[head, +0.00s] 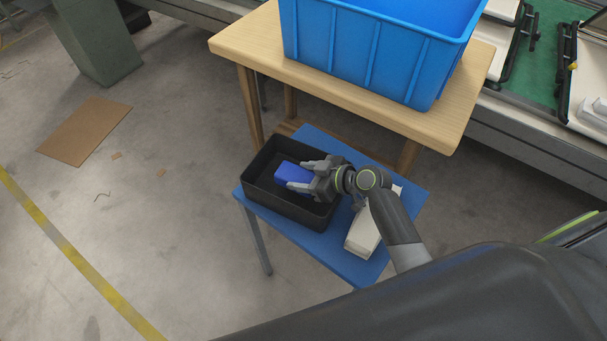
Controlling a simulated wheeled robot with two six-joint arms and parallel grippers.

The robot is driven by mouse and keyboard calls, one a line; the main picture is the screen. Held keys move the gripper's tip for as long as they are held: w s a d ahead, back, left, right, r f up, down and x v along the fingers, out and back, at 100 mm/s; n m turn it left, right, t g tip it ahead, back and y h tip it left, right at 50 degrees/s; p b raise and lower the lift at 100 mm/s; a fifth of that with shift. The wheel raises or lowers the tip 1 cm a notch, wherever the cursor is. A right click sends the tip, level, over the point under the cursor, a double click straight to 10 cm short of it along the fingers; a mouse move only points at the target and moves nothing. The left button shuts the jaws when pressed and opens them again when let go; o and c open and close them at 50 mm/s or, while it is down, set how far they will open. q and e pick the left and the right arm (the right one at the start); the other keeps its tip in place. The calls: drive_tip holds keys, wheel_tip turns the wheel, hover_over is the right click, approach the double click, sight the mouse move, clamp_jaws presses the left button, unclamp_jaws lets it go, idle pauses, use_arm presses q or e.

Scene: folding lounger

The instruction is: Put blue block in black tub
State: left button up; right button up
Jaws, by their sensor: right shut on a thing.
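The blue block (286,173) is between the fingers of my right gripper (296,176), which is shut on it. The block shows over the inside of the black tub (262,202); I cannot tell whether it touches the tub's floor. The tub stands open on a small blue table (303,247), at its left part. My right arm comes in from the lower right, over the table. My left gripper is not in the head view.
A white object (362,236) lies on the blue table beside the tub, partly under my right arm. A wooden table (240,47) with a large blue crate (360,50) stands behind. Cardboard (85,131) lies on the floor at the left.

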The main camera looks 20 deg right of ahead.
drive_tip(key=shift+f+b, duration=0.35)
drive_tip(key=shift+f, duration=0.1)
drive_tip(key=o, duration=1)
drive_tip(key=shift+r+p, duration=0.9)
drive_tip(key=shift+p, duration=0.05)
drive_tip(key=shift+f+b+v, duration=0.15)
drive_tip(key=shift+b+v, duration=0.5)
drive_tip(key=shift+v, duration=2.3)
drive_tip(key=shift+f+b+v, duration=0.1)
drive_tip(key=shift+b+v, duration=0.55)
drive_tip(key=shift+v, duration=2.3)
drive_tip(key=shift+d, duration=0.15)
drive_tip(key=shift+s, duration=0.1)
